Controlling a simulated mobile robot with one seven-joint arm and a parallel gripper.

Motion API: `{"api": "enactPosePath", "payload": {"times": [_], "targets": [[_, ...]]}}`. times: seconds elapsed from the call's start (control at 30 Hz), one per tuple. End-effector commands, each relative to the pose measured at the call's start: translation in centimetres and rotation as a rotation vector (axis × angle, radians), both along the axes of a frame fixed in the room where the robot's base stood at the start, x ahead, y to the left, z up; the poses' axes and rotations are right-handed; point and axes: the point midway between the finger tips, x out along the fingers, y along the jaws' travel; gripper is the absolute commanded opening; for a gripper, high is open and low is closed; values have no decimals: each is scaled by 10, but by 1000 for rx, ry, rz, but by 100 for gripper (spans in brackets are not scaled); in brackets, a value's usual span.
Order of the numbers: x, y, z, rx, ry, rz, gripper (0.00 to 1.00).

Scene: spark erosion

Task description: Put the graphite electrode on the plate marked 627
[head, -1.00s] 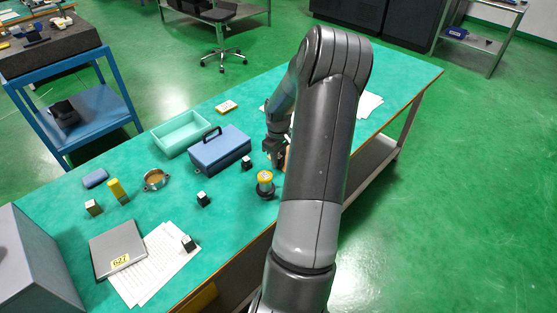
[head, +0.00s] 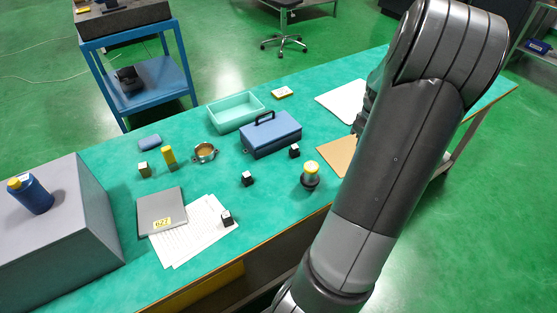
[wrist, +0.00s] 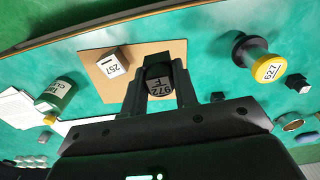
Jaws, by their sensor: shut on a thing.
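The grey plate (head: 170,203) with a yellow 627 label lies at the left of the green bench in the head view, partly on white sheets. My gripper (wrist: 160,80) is shut on a dark piece, which I take as the graphite electrode (wrist: 156,75), in the wrist view. Its grey end face reads 972. It is held over or near the brown board; its height cannot be told. In the head view my arm largely hides the gripper and the held piece, at the right of the bench.
A blue box (head: 270,140), green tray (head: 236,113) and small black blocks (head: 247,179) stand between arm and plate. A white 257 block (wrist: 114,62) is on the board (wrist: 95,70).

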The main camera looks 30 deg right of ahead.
Motion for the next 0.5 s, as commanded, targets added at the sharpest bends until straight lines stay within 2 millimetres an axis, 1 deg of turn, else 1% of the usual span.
{"api": "enactPosePath", "payload": {"times": [0.07,0.13,0.27,0.37,0.5], "targets": [[2,1,0,0,0,3,4],[7,6,0,0,0,14,4],[29,25,1,0,1,52,4],[53,48,2,0,2,97,4],[86,85,3,-1,3,163,4]]}}
